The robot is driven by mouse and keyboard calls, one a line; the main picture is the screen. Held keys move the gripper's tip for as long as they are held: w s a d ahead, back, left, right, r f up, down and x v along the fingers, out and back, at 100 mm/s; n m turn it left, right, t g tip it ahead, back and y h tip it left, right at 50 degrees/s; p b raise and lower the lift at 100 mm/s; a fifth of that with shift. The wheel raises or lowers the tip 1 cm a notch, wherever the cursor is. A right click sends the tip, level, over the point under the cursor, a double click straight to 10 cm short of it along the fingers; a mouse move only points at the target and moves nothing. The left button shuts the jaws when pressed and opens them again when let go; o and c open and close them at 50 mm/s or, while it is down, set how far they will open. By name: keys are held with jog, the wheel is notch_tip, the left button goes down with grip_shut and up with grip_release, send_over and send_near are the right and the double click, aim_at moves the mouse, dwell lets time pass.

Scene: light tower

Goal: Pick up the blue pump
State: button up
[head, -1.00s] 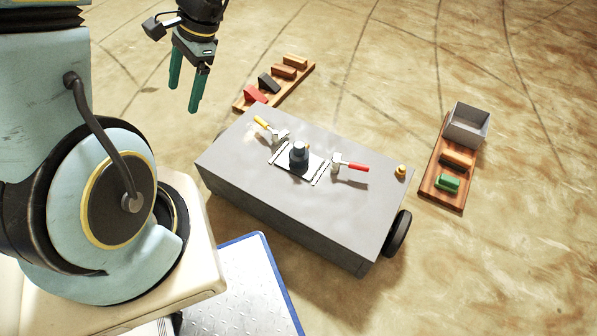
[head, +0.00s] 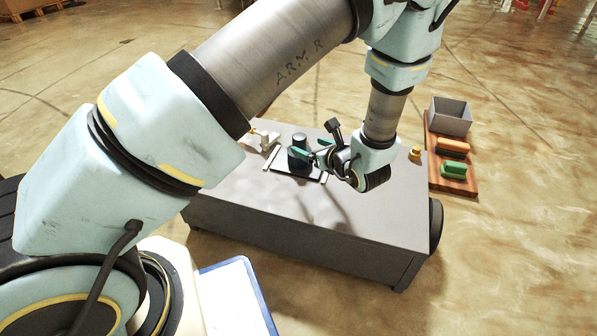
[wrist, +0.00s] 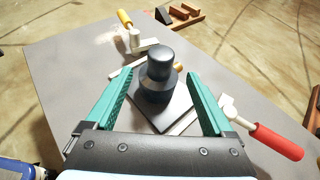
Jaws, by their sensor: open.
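My gripper (head: 312,150) has come in low from the right in the head view. Its two green fingers are open, one on each side of the pump in the wrist view (wrist: 160,75), with a visible gap on both sides. I cannot tell whether the fingers reach fully past the pump.
A red-handled clamp (wrist: 268,138) lies close beside the right finger. A yellow-handled clamp (wrist: 130,32) stands beyond the pump on the left. A small yellow knob (head: 415,153) sits at the table's right end. A wooden tray (head: 467,187) with blocks and a grey bin (head: 450,117) are at right.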

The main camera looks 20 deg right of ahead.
aim_at(305, 145)
jog(key=shift+d+f, duration=0.3)
jog(key=shift+f, duration=0.1)
jog(key=b+x, duration=0.2)
jog(key=x, duration=0.3)
jog(key=b+x, duration=0.2)
jog(key=x, duration=0.2)
jog(key=shift+w+a+f+b, duration=0.2)
jog(key=shift+w+a+b, duration=0.1)
jog(key=shift+b, duration=0.1)
jog(key=shift+w, duration=0.3)
jog(key=shift+c, duration=0.4)
grip_shut()
jog(key=shift+r, duration=0.15)
